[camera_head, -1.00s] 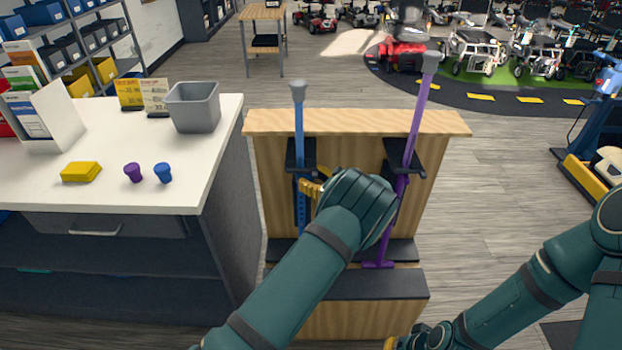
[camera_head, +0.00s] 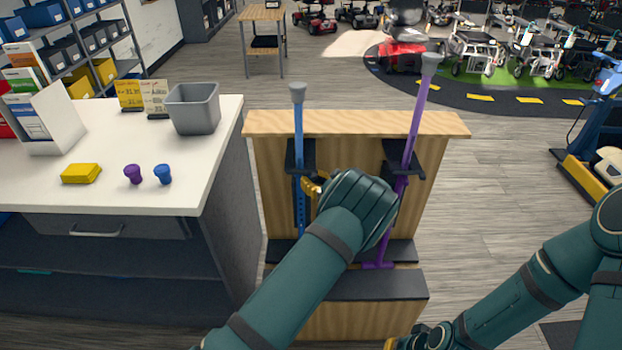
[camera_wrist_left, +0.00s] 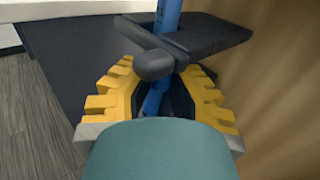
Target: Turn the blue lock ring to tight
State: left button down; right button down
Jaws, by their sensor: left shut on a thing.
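The blue cane (camera_head: 298,125) stands upright in the left black clamp (camera_head: 300,157) of a wooden stand; its shaft also shows in the left wrist view (camera_wrist_left: 168,14). My left gripper (camera_head: 312,188) is at this shaft just below the clamp. In the left wrist view its yellow fingers (camera_wrist_left: 160,80) are shut around a blue part on the shaft, where the lock ring is mostly hidden by the fingers and a dark rounded knob (camera_wrist_left: 154,65). No tight mark can be read. My right gripper (camera_head: 425,338) is at the bottom edge, its fingers mostly out of view.
A purple cane (camera_head: 415,115) leans in the right clamp, close beside my left wrist. The wooden stand (camera_head: 350,122) is behind. The white counter (camera_head: 110,200) at left holds a grey bin (camera_head: 192,108), a yellow block (camera_head: 80,173), and purple (camera_head: 132,174) and blue (camera_head: 163,174) caps.

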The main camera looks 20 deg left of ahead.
aim_at(300, 177)
pick_arm(q)
jog(key=shift+s+a+r+m+t+h+p, duration=0.15)
jog(key=shift+m+t+h+p, duration=0.2)
jog(key=shift+t, duration=0.2)
jog(key=shift+s+a+m+t+h+p, duration=0.15)
jog(key=shift+m+t+h+p, duration=0.1)
jog(key=shift+m+t+p, duration=0.25)
jog(key=m+t+h, duration=0.1)
jog(key=m+t+h+p, duration=0.1)
jog(key=s+m+t+h+p, duration=0.1)
jog(key=t, duration=0.1)
jog(key=shift+a, duration=0.4)
jog(key=m+t+h+p, duration=0.1)
jog(key=h, duration=0.1)
jog(key=a+m+t+h+p, duration=0.1)
jog(key=m+h, duration=0.1)
jog(key=shift+s+p, duration=0.2)
jog(key=shift+p, duration=0.1)
jog(key=shift+a+m+t+h+p, duration=0.15)
jog(key=shift+m+t+h+p, duration=0.6)
jog(key=shift+h, duration=0.65)
pick_arm(e)
notch_tip(300, 177, up, 8)
jog(key=w, duration=0.2)
jog(key=shift+d+t, duration=0.15)
jog(key=shift+t, duration=0.15)
jog(key=shift+w, duration=0.1)
